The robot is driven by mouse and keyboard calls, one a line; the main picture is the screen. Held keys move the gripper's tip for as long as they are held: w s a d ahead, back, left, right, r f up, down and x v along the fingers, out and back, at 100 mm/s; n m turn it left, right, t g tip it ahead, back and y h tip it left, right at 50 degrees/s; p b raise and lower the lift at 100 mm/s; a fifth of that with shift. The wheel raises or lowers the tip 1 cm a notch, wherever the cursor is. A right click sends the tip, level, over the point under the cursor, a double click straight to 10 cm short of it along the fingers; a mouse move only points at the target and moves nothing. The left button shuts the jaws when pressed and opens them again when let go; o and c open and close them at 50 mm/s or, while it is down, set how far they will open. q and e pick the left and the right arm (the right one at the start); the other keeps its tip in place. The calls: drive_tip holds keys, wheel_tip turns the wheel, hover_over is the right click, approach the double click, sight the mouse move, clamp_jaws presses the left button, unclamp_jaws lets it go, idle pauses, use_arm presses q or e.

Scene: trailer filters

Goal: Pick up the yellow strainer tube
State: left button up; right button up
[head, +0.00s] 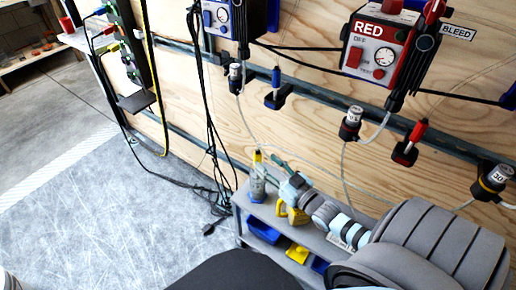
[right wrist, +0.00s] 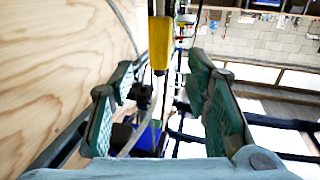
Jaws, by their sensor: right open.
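The yellow strainer tube (head: 257,180) stands upright on the grey cart beside the plywood wall. It has a greyish clear body and a yellow top with a dark tip. My right gripper (head: 279,176) is just to its right, level with the tube, with its fingers pointing toward it. In the right wrist view the tube's yellow part (right wrist: 160,44) appears upside down, in line with the gap between the open green fingers (right wrist: 161,82). The fingers look empty. Whether they touch the tube cannot be told. My left gripper is not in view.
The cart (head: 237,208) carries another yellow object (head: 296,216) below my right gripper. Blue (head: 263,231) and yellow (head: 297,253) bins sit on its lower shelf. Black cables (head: 212,150) hang left of the tube. A red tube (head: 417,131) and a blue one (head: 276,76) sit in wall holders.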

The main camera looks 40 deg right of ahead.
sight(260, 157)
drive_tip(key=w+b, duration=0.1)
drive_tip(key=w, duration=0.2)
drive_tip(key=shift+f+b, duration=0.15)
drive_tip(key=shift+b, duration=0.2)
drive_tip(key=w+b, duration=0.2)
drive_tip(key=shift+w, duration=0.6)
drive_tip(key=shift+s+r, duration=0.1)
drive_tip(key=shift+r, duration=0.1)
drive_tip(key=shift+c, duration=0.6)
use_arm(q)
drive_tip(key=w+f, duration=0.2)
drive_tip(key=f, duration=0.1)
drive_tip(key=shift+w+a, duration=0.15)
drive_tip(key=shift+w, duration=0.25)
use_arm(e)
drive_tip(key=shift+a, duration=0.1)
clamp_jaws()
